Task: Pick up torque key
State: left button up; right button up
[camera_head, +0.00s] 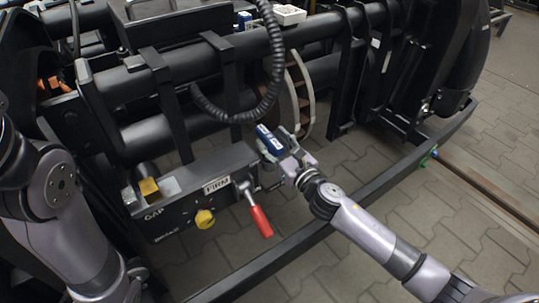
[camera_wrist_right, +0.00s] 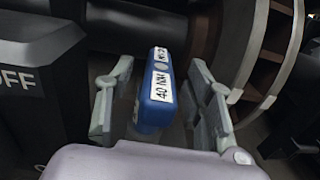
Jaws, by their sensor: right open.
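The torque key (camera_head: 269,138) is a small blue block with white labels, beside the right end of a black control box. In the right wrist view the torque key (camera_wrist_right: 159,88) stands between my fingers, and its label reads 40 Nm. My right gripper (camera_head: 285,146) is open around it, as the right wrist view also shows (camera_wrist_right: 160,78). Gaps show between the key and both fingers. The key's lower end is hidden. My left arm shows at the left, but its gripper is out of view.
The black control box (camera_head: 178,215) carries a yellow knob (camera_head: 204,219) and a red-handled lever (camera_head: 260,221) close to my right gripper. A black hose (camera_head: 277,68) hangs above. A brown disc (camera_head: 298,95) stands just behind. A black frame bar (camera_head: 345,207) runs under my right arm.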

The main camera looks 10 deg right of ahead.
jog(key=shift+x, duration=1.1)
jog(key=shift+c, duration=0.3)
grip_shut()
